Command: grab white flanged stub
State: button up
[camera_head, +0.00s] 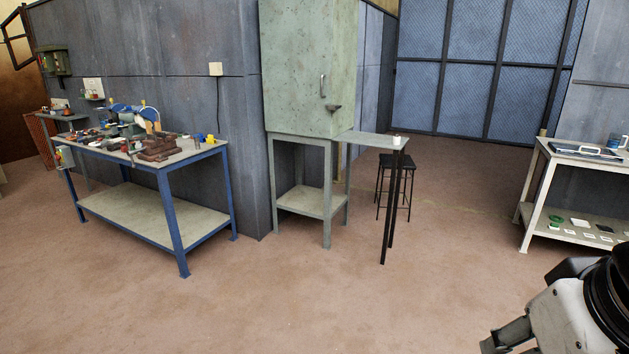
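A small white object (396,141) stands near the right end of the narrow grey side table (365,136) beside the green cabinet. It may be the white flanged stub, but it is too small to make out a flange. My gripper (508,337) shows only in part at the bottom right corner, far from that object and close to the camera. One dark finger is visible; the rest is cut off by the frame edge, so its opening and anything in it are hidden.
A blue-legged workbench (150,223) with tools and brown blocks stands at left. The green cabinet (305,70) rests on a grey stand. A black stool (393,165) is behind the side table. A white bench (600,222) stands at right. The floor between is clear.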

aim_at(136, 139)
jog(key=i+u, duration=0.3)
jog(key=i, duration=0.25)
jog(key=i+u, duration=0.3)
jog(key=i, duration=0.2)
jog(key=i+l+u, duration=0.3)
jog(key=i, duration=0.2)
jog(key=i+j+u, duration=0.2)
jog(key=i+u, duration=0.65)
jog(key=i, duration=0.15)
jog(key=i+u, duration=0.5)
jog(key=i, duration=0.9)
jog(key=i+l, duration=0.15)
jog(key=i, duration=0.85)
jog(key=i+j+u, duration=0.15)
jog(key=i, duration=1.55)
jog(key=i+z, duration=0.6)
jog(key=z, duration=0.2)
jog(key=i+j+z, duration=0.1)
jog(key=i+z, duration=0.3)
jog(key=i+l+z, duration=0.1)
jog(key=z, duration=0.3)
jog(key=i+z, duration=0.2)
jog(key=z, duration=0.2)
jog(key=i+z, duration=0.2)
jog(key=z, duration=0.2)
jog(key=i+z, duration=0.15)
jog(key=z, duration=0.25)
